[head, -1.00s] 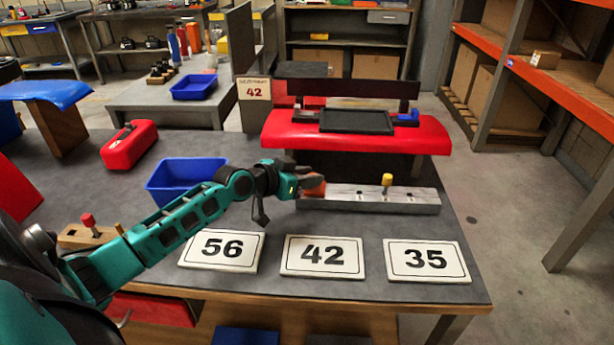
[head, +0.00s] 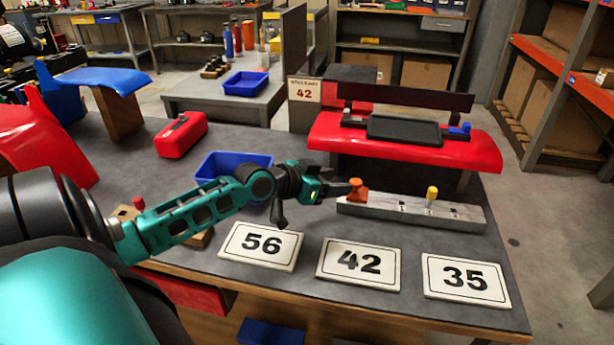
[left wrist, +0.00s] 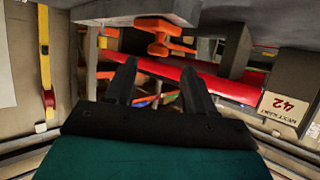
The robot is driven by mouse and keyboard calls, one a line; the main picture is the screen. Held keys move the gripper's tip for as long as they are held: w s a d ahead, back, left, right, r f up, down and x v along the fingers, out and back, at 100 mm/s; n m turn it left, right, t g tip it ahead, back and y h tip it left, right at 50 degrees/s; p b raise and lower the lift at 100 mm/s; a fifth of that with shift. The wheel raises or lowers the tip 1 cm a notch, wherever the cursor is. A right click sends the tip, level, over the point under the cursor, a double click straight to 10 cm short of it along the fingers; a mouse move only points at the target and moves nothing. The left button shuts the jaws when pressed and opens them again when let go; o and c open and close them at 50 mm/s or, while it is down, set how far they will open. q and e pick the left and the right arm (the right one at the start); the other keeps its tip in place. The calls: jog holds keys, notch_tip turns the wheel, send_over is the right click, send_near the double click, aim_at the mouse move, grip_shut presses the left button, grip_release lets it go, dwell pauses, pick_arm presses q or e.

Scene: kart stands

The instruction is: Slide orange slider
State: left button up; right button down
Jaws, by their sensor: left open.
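The orange slider (head: 357,188) stands at the left end of a grey slotted rail block (head: 392,212) on the table. A yellow knob (head: 432,193) stands farther right on the same block. My left gripper (head: 345,189) is just left of the orange slider, with its fingers pointing right toward it. In the left wrist view, the left gripper (left wrist: 160,66) is open and empty between its fingers. The orange slider (left wrist: 157,32) shows there ahead of the fingertips, roughly in line with the gap. Whether the fingers touch it is unclear. My right gripper is out of view.
Number cards 56 (head: 261,246), 42 (head: 358,264) and 35 (head: 467,281) lie in front of the block. A blue bin (head: 233,160) is behind my arm. A red panel (head: 405,142) with a black tray stands behind the block. A red case (head: 181,135) lies farther left.

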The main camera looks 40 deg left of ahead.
pick_arm(q)
jog(key=v, duration=0.7)
jog(key=shift+s+p, duration=0.35)
jog(key=shift+p, duration=0.05)
jog(key=shift+a+r, duration=0.1)
jog(key=shift+a, duration=0.05)
